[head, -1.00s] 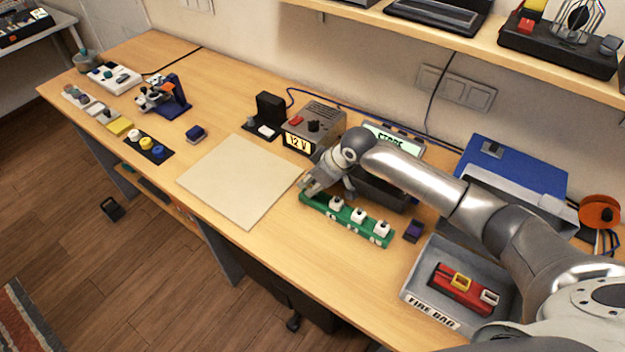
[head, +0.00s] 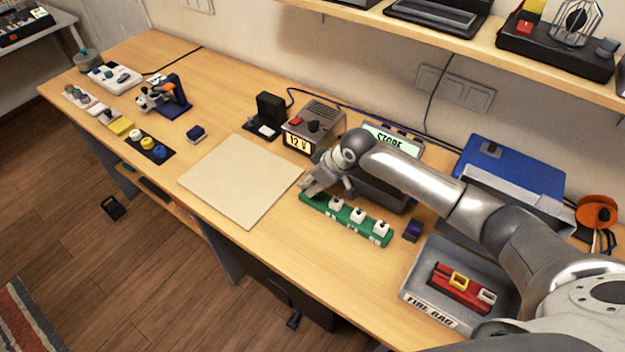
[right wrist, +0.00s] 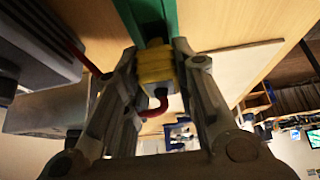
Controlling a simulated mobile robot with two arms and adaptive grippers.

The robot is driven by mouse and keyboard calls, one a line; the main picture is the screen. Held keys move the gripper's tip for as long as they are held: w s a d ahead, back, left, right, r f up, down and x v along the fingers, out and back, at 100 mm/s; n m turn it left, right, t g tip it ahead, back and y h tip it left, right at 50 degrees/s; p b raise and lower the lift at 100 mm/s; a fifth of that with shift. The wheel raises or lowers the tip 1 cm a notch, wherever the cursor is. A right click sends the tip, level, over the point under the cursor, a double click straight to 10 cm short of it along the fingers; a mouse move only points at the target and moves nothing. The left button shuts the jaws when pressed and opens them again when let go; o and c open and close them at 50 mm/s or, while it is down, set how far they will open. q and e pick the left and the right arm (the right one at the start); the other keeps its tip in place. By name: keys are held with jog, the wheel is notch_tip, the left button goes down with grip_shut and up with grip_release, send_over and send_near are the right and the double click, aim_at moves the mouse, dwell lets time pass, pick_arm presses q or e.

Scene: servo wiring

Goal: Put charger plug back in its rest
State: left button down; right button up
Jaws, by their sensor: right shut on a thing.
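My right gripper (head: 312,187) is at the left end of the green strip (head: 347,226). In the right wrist view its fingers (right wrist: 154,55) are shut on a yellow plug (right wrist: 154,70) with a red lead curving from its near end. The plug is in line with the green strip (right wrist: 156,10); I cannot tell whether it is seated in it. In the head view the gripper hides the plug. Several white blocks stand along the rest of the strip. The charger with a lit "STORE" display (head: 392,138) is behind, partly covered by my arm. My left gripper is out of view.
A pale mat (head: 240,180) lies left of the strip. A 12 V supply (head: 314,126) stands behind it. A small dark purple block (head: 413,230) and a grey tray marked "FIRE BAG" (head: 428,308), holding a red pack (head: 450,286), are to the right.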

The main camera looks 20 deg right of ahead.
jog(key=shift+f+b, duration=0.55)
jog(key=shift+f, duration=0.35)
jog(key=o, duration=1.1)
jog(key=shift+r, duration=0.1)
jog(key=v, duration=1.1)
jog(key=shift+s+d+r, duration=0.15)
jog(key=shift+r, duration=0.2)
